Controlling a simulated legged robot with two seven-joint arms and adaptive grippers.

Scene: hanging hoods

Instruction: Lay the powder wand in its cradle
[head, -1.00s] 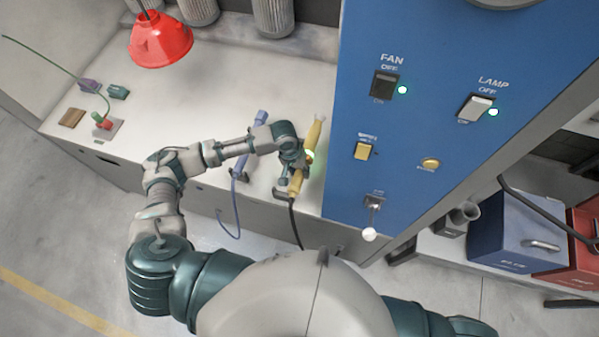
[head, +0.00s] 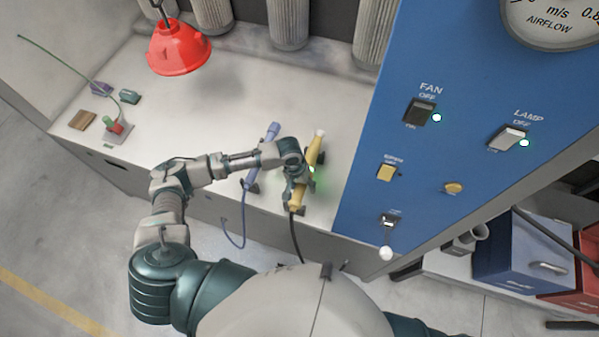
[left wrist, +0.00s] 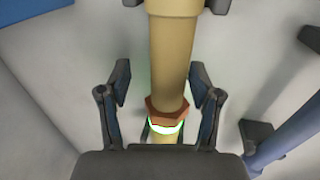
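A yellow wand (head: 313,152) with a pale tip and a black cable lies along the bench beside the blue panel. It also shows in the left wrist view (left wrist: 172,50), with an orange-brown collar and a glowing green-white ring. Dark cradle supports (head: 292,210) show at its near end, and dark pieces flank it at the top of the wrist view. It looks seated there, though contact is partly hidden. My left gripper (left wrist: 160,85) straddles the wand, its fingers apart with a gap on each side. My right gripper is out of view.
A blue wand (head: 263,148) with a blue hose lies on the bench (head: 190,120) just left of the yellow one. The blue switch panel (head: 400,150) stands close on the right. The bench's middle left is clear.

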